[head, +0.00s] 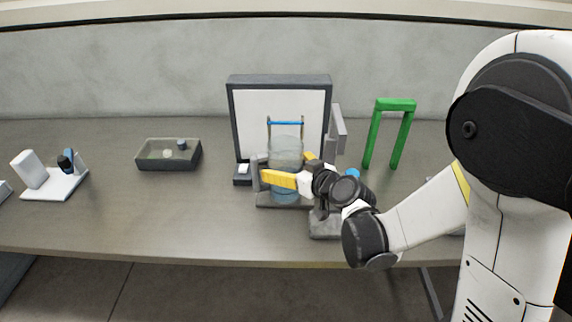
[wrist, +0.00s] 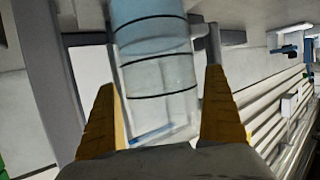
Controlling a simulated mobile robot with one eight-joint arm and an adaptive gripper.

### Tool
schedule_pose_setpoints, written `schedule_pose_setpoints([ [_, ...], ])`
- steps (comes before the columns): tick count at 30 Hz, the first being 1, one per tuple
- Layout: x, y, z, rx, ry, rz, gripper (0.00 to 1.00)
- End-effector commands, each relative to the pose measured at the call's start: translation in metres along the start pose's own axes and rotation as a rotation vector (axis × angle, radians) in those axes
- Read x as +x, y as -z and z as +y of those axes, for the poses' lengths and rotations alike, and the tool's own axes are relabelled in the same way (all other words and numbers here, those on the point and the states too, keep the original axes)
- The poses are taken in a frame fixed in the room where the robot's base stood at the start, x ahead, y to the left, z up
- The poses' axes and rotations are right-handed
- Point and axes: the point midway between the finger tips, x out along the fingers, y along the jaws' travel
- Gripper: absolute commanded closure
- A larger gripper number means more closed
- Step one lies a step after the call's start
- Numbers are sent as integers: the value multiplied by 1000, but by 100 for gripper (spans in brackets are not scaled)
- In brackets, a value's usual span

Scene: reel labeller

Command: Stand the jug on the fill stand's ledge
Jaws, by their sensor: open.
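The jug (head: 286,150) is a clear cylinder with pale blue liquid low in it. It stands upright on a grey base (head: 268,202) in front of a white panel in a dark frame. This looks like the fill stand and its ledge, though I cannot be sure. My gripper (head: 287,168) is open, its yellow fingers on either side of the jug. In the wrist view the jug (wrist: 155,60), with dark rings, lies between the spread fingertips (wrist: 160,78), with gaps at both sides. My gripper hides part of the jug's lower body and the base.
The dark-framed white panel (head: 245,115) stands behind the jug. A green arch (head: 396,104) stands to the right. A grey tray (head: 150,161) with small items and a white device (head: 60,185) are at the left. The table between tray and jug is clear.

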Motion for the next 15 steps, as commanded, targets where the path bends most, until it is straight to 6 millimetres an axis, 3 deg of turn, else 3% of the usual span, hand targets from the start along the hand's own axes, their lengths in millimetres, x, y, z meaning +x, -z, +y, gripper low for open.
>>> schedule_pose_setpoints([
  [9, -73, 3, 1, 3, -4, 0, 0],
  [15, -104, 2, 0, 3, -2, 0, 0],
])
